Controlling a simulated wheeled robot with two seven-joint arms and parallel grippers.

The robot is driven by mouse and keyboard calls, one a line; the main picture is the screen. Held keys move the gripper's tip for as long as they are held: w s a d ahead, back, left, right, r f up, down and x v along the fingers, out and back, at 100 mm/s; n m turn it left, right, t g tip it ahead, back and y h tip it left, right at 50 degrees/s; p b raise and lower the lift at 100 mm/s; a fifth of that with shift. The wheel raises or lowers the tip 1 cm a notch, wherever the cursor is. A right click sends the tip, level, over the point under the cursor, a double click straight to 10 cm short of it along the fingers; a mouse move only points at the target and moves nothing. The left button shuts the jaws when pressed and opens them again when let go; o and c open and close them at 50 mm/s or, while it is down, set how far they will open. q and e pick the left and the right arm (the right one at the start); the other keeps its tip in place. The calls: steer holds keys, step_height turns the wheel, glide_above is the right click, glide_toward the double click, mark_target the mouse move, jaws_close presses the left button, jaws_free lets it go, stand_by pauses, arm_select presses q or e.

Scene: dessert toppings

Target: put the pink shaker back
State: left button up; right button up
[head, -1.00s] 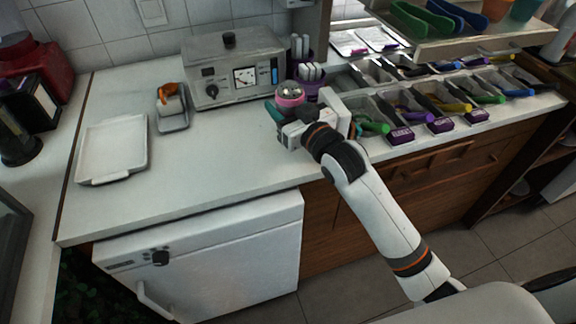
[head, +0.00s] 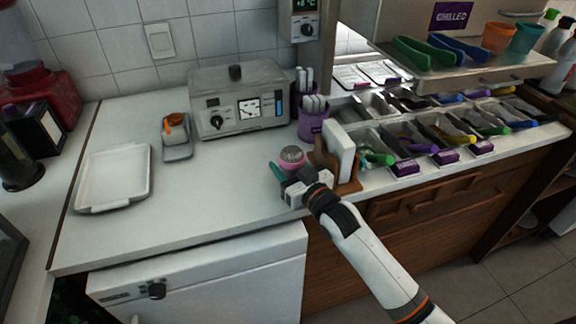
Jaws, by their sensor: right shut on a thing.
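The pink shaker (head: 292,161), with a silvery domed top, is upright over the white counter, left of a brown holder. My right gripper (head: 286,175) is shut on it from the near side. A teal fingertip shows at its left. The lower part of the shaker is hidden by the gripper, and I cannot tell if it touches the counter. My left gripper is not in view.
The brown holder with a white panel (head: 341,150) stands close right of my right gripper. Behind are a purple cup (head: 312,125) and a grey machine (head: 238,100). Topping bins (head: 408,140) line the right. A white tray (head: 113,178) lies left; the middle counter is clear.

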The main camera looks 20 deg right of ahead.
steer(key=o, duration=1)
steer(key=shift+f, duration=0.1)
steer(key=shift+o, duration=0.2)
steer(key=v, duration=1.2)
